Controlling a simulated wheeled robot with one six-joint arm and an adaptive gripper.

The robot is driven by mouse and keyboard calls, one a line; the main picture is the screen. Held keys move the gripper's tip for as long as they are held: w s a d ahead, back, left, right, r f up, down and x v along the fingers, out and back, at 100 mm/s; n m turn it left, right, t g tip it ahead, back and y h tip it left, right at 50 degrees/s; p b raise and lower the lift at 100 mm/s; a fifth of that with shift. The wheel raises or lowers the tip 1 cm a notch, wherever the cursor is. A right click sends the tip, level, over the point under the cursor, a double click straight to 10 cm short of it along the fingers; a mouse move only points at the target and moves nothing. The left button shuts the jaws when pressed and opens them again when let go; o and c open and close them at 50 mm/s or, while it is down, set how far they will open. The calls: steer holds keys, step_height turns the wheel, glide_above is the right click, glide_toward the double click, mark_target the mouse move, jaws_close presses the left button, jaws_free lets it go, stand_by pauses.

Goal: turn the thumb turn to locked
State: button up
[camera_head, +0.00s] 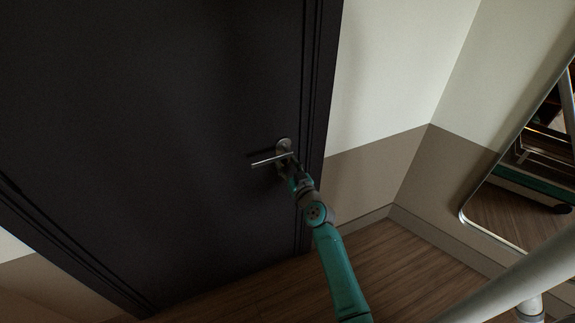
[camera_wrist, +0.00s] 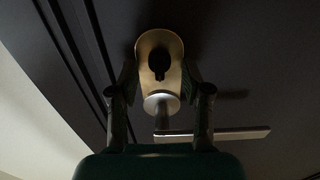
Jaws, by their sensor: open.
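The dark thumb turn (camera_wrist: 159,64) sits on a brassy lock plate (camera_wrist: 172,43) in the wrist view, and its longer side runs roughly up and down the picture. My gripper (camera_wrist: 159,82) is open, with one finger on each side of the plate's middle. I cannot tell whether a finger touches the thumb turn. In the head view, the top of the plate (camera_head: 284,145) shows above my gripper (camera_head: 292,174), which hides the thumb turn there. The silver lever handle (camera_head: 268,160) points left; it also shows in the wrist view (camera_wrist: 235,134).
The dark door (camera_head: 150,130) appears closed in its frame (camera_head: 317,100). A beige and white wall (camera_head: 385,90) stands to the right. A large mirror (camera_head: 500,215) is at the far right. The wooden floor (camera_head: 395,260) beside my arm is clear.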

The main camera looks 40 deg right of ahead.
jaws_close()
steer(key=shift+m, duration=0.3)
steer(key=m, duration=0.8)
steer(key=shift+d+f+m, duration=0.1)
steer(key=shift+d+m, duration=0.15)
steer(key=shift+m, duration=0.15)
steer(key=m, duration=0.4)
steer(key=shift+s+f, duration=0.1)
steer(key=shift+f+m, duration=0.1)
steer(key=shift+m, duration=2.1)
